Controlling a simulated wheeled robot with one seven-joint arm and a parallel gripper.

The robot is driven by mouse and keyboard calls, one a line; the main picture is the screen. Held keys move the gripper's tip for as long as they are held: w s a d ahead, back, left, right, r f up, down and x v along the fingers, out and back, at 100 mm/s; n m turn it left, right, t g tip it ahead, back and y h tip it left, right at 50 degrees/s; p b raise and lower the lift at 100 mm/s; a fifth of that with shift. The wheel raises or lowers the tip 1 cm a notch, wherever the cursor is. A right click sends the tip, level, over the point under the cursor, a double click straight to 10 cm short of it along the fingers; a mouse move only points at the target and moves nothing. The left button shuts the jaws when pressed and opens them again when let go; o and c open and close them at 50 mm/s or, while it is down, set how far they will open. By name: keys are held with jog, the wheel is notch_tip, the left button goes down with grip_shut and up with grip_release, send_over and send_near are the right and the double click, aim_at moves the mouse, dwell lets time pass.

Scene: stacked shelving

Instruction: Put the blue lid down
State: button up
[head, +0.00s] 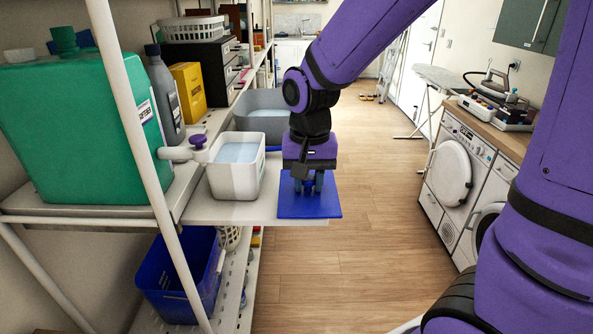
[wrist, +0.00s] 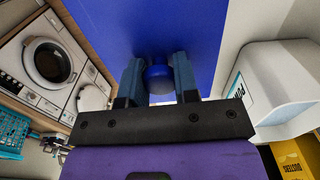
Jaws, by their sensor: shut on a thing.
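The blue lid (head: 322,207) is a flat square plate at the right end of the white pull-out shelf board (head: 228,212), partly beyond the board's edge. I cannot tell whether it touches the board. My gripper (head: 308,186) points down over the lid's middle. In the wrist view the lid (wrist: 120,25) fills the upper middle. There my gripper (wrist: 159,68) is shut on the lid's round blue knob (wrist: 158,80), one finger on each side. The lid's underside is hidden.
A grey basin (head: 263,99) is behind. A blue bin (head: 175,295) is below. The wooden floor at right is clear.

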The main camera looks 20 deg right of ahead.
jog(key=w, duration=0.6)
jog(key=w+d+f, duration=0.1)
jog(key=w, duration=0.3)
jog(key=shift+w, duration=0.1)
jog(key=shift+w+f, duration=0.25)
jog(key=shift+f, duration=1.5)
jog(key=shift+f, duration=0.1)
jog(key=o, duration=0.9)
